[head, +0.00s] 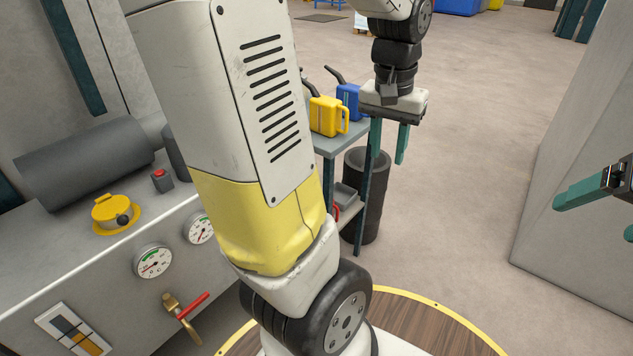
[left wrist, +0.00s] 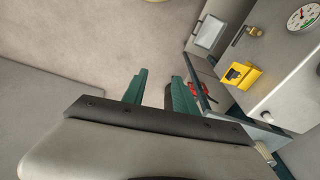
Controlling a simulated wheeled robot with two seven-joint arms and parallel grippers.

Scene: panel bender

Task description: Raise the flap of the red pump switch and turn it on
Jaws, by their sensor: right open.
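A small dark box with a red top (head: 161,180), which looks like the red pump switch, stands on the grey machine top (head: 60,235) at the left of the head view. Whether its flap is up or down is too small to tell. My left gripper (head: 391,145) hangs far to its right, over the floor beyond the machine, open and empty with its fingers downward. Its open fingers also show in the left wrist view (left wrist: 158,78). My right gripper (head: 592,220) is open at the right edge, partly cut off, far from the switch.
My own arm covers the middle of the head view. A yellow cap (head: 113,213), gauges (head: 154,261) and a red-handled valve (head: 186,310) are on the machine. A cart holds yellow (head: 325,115) and blue cans (head: 349,100). A dark bin (head: 367,205) stands beside it.

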